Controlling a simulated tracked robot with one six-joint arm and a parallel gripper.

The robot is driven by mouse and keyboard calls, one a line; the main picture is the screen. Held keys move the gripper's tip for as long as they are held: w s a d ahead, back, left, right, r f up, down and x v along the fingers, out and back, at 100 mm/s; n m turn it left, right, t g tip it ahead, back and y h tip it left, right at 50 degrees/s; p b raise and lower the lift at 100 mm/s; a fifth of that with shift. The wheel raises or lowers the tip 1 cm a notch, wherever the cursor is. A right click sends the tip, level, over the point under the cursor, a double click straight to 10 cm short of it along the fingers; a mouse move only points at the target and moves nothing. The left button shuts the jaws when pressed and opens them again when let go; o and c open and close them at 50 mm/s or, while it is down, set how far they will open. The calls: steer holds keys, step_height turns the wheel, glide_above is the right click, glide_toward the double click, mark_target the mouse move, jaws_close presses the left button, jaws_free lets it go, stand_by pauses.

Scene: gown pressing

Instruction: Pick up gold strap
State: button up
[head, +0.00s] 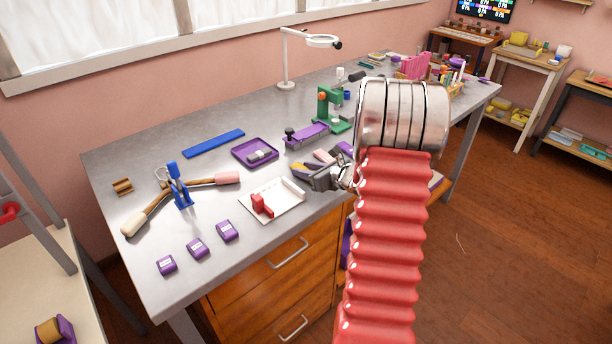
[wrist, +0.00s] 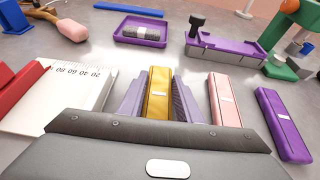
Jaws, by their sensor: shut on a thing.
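The gold strap (wrist: 158,96) is a yellow-gold bar with a pale label. In the wrist view it lies between the two purple-grey fingers of my gripper (wrist: 155,97), which are shut on its sides. In the head view my gripper (head: 304,172) is low over the workbench near its front edge, and a bit of the gold strap (head: 299,168) shows between the fingers. I cannot tell whether the strap still touches the bench. A pink strap (wrist: 224,100) lies just right of the fingers, and a purple strap (wrist: 283,124) lies farther right.
A white ruled tray (head: 290,205) with a red block (head: 262,205) is left of my gripper. A purple tray (head: 240,150) and a purple fixture (head: 312,134) are behind, near a green press (head: 328,112). The bench front left holds several small purple blocks (head: 198,248).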

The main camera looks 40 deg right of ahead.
steer(key=shift+r, duration=0.1)
step_height(320, 180, up, 10)
stand_by(0.7)
steer(key=shift+s, duration=0.1)
stand_by(0.5)
